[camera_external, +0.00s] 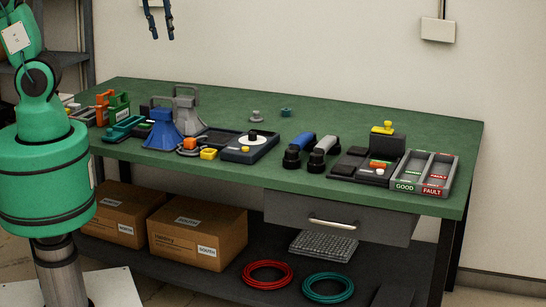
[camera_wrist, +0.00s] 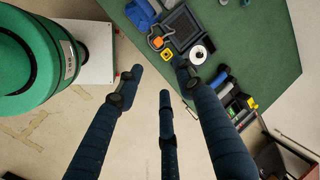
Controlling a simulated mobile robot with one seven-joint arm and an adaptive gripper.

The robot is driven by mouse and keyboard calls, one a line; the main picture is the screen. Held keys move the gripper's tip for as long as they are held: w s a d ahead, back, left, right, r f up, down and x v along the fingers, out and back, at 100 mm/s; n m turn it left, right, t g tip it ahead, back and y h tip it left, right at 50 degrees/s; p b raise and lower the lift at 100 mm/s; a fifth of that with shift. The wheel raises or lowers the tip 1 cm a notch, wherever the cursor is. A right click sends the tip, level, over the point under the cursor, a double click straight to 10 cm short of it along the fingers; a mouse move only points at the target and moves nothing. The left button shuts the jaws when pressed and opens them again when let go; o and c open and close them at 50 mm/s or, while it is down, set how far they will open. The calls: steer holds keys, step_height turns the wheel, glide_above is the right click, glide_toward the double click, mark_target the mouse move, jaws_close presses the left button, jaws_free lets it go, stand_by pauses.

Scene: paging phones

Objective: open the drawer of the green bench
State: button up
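The green bench (camera_external: 330,110) stands along the wall, and its green top also shows in the wrist view (camera_wrist: 262,62). Its grey drawer (camera_external: 375,222) hangs under the right part of the top and looks shut. The drawer has a pale bar handle (camera_external: 331,224) on its front. My gripper (camera_external: 163,38) shows only by its dark fingers at the top edge of the external view, high above the bench and apart from the drawer. In the wrist view, its fingers (camera_wrist: 160,80) are spread apart with nothing between them.
Blue and grey handsets (camera_external: 325,148), a dark tray with a white dial (camera_external: 252,142) and a GOOD/FAULT sorting tray (camera_external: 422,172) stand on the bench. Cardboard boxes (camera_external: 198,232), a keyboard (camera_external: 323,244) and red and teal cable coils (camera_external: 267,274) lie on the lower shelf.

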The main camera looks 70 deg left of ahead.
steer(key=w+d+f+m+t+y, duration=0.2)
steer(key=w+d+f+m+y, duration=0.2)
steer(key=w+d+f+m, duration=0.65)
steer(key=w+d+f+m+t+y, duration=0.2)
steer(key=w+d+f+m+y, duration=0.35)
steer(key=w+f+m, duration=0.75)
steer(key=w+d+f+m+t+h+p, duration=0.1)
steer(key=w+d+f+m+t+h, duration=0.3)
steer(key=d+f+m, duration=0.65)
steer(key=m+t+h, duration=0.3)
steer(key=m+t, duration=0.1)
steer(key=m, duration=0.3)
glide_toward(331, 223)
steer(key=f+v, duration=0.1)
steer(key=v, duration=0.4)
steer(key=shift+r, duration=0.15)
steer(key=shift+w, duration=0.15)
steer(key=x, duration=0.6)
steer(key=b+x, duration=0.1)
steer(key=x, duration=0.6)
steer(key=shift+w+a+r, duration=0.2)
steer(key=shift+w, duration=0.05)
